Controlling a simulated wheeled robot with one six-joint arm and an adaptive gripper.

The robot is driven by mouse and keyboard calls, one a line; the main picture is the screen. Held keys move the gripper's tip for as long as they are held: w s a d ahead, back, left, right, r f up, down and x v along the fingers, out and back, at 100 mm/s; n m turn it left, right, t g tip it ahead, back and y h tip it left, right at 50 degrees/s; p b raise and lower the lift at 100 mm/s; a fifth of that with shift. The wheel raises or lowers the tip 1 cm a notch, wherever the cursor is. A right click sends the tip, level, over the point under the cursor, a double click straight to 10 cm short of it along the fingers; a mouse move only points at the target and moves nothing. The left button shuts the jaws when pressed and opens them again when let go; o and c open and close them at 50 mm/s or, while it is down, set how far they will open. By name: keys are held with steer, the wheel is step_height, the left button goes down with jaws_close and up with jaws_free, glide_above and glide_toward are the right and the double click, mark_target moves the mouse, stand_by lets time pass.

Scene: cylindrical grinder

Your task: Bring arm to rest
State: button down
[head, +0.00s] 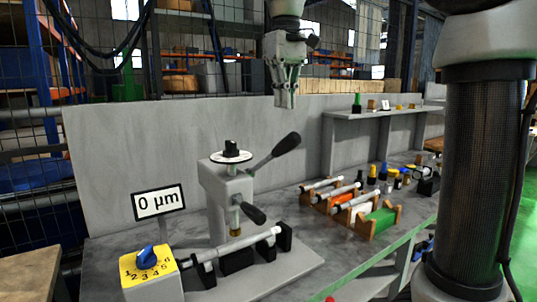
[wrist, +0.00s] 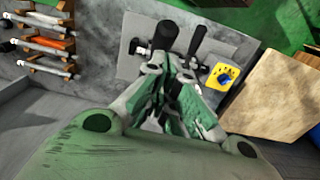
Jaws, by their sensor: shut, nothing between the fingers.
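My gripper (head: 285,99) hangs above the bench, fingers pointing down, in front of the wire fence in the head view. Its fingers are together with nothing between them. In the wrist view my gripper (wrist: 168,62) covers part of the grinder below it. The grey grinder (head: 228,190) stands on the bench with two black-handled levers and a metal rod in its front supports. Its yellow dial box (head: 150,270) has a blue knob, and the dial also shows in the wrist view (wrist: 224,76).
A wooden rack (head: 347,227) with several rods lies right of the grinder. Small coloured items (head: 385,174) stand behind it. A raised shelf (head: 375,113) holds small parts. The grey back panel (head: 130,155) rises behind the bench. Air around my gripper looks clear.

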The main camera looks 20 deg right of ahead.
steer(key=shift+r, duration=0.45)
steer(key=s+d+f+m+t, duration=0.1)
steer(key=s+d+f+t, duration=0.1)
steer(key=s+d+f, duration=0.5)
steer(key=s+d+f+m+t, duration=0.2)
steer(key=s+d+f, duration=0.6)
steer(key=s+f, duration=0.4)
step_height(320, 180, down, 3)
steer(key=shift+r+m, duration=0.1)
steer(key=shift+m, duration=0.2)
steer(key=shift+w+a, duration=0.1)
